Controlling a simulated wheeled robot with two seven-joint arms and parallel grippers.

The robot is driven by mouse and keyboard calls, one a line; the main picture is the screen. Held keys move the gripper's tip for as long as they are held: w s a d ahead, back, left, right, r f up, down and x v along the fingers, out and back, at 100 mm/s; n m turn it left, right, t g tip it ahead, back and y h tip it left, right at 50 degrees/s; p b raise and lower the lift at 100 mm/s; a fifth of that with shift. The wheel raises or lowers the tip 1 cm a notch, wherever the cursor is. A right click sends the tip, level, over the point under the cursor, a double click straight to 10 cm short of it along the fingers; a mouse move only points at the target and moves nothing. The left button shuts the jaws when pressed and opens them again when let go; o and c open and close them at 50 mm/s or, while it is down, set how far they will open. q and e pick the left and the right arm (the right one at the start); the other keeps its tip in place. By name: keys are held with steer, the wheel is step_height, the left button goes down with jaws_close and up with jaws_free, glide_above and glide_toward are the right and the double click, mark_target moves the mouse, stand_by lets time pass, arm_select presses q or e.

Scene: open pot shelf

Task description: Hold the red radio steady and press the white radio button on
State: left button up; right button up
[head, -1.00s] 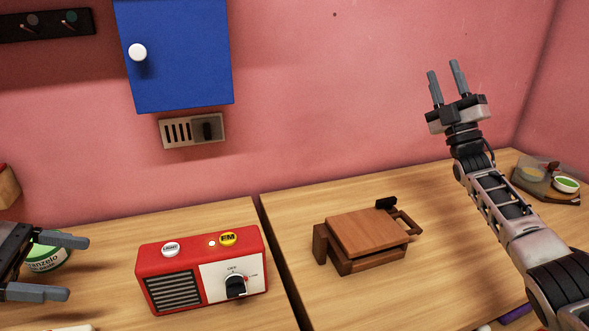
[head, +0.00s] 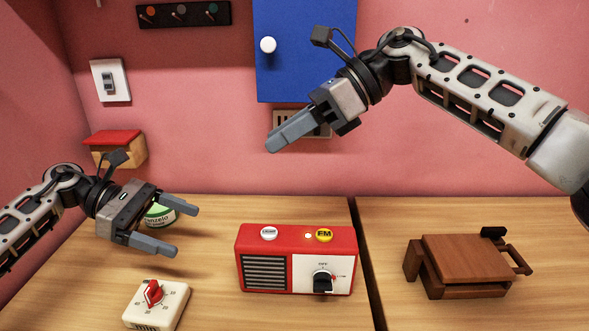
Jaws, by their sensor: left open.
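The red radio (head: 298,229) stands upright on the wooden table. My right gripper (head: 271,147) hangs in the air above the radio, fingers pointing down-left. Its fingers overlap in this view, and it touches nothing visible.
A white timer with a red knob (head: 153,292) sits at the front left. A green-lidded tin (head: 160,215) is partly hidden behind my left gripper. A brown wooden object (head: 467,258) stands right of the radio, past a dark gap. A blue cabinet (head: 305,60) hangs on the wall.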

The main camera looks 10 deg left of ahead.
arm_select(q)
glide_toward(259, 256)
steer(key=w+d+f, duration=0.1)
steer(key=d+f, duration=0.1)
steer(key=w+d+f, duration=0.2)
steer(key=d, duration=0.1)
steer(key=w+d+f, duration=0.1)
steer(key=d+f, duration=0.2)
steer(key=shift+w, duration=0.3)
arm_select(e)
steer(key=f+t+h, duration=0.1)
steer(key=h, duration=0.1)
steer(key=d+f+n+t+h, duration=0.1)
steer(key=f+h, duration=0.1)
steer(key=f+n+h, duration=0.1)
steer(key=f+h, duration=0.1)
steer(key=shift+s+d+f+t+h, duration=0.15)
steer(key=shift+s+f+t+h, duration=0.1)
steer(key=shift+s+t+h, duration=0.15)
arm_select(q)
steer(key=c, duration=1.3)
steer(key=shift+c, duration=1.3)
arm_select(e)
steer(key=shift+c, duration=1.2)
jaws_close()
